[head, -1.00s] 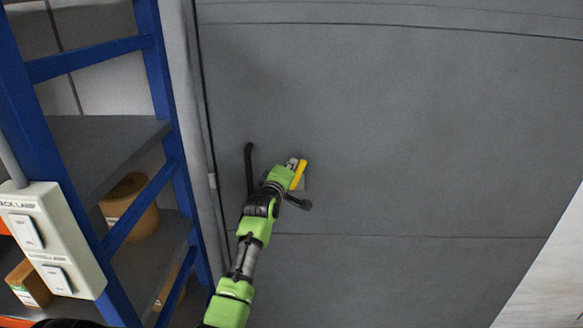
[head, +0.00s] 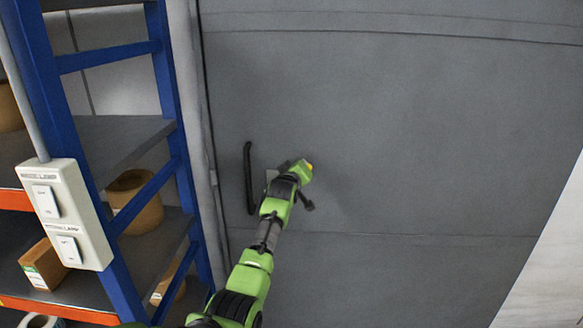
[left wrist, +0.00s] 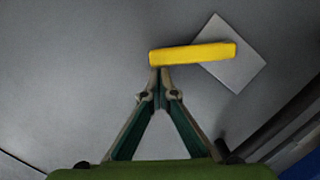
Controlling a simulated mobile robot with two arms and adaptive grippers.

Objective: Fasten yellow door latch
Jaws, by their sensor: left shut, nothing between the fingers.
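The yellow latch (left wrist: 193,53) is a bar lying nearly level across the left wrist view, its right part over a pale square plate (left wrist: 235,72). My left gripper (left wrist: 160,72) is shut and empty. Its fingertips are at the lower edge of the latch near its left end; I cannot tell whether they touch. In the head view my left gripper (head: 298,171) is in front of the grey door (head: 400,130) and hides most of the latch (head: 309,166); only a small yellow bit shows. Part of the plate (head: 271,176) shows left of the gripper. My right gripper is not in view.
A black vertical door handle (head: 248,178) is left of the gripper. A blue-framed shelf (head: 167,90) with rolls and boxes, and a white switch box (head: 66,214), stand at the left. The door face to the right is clear.

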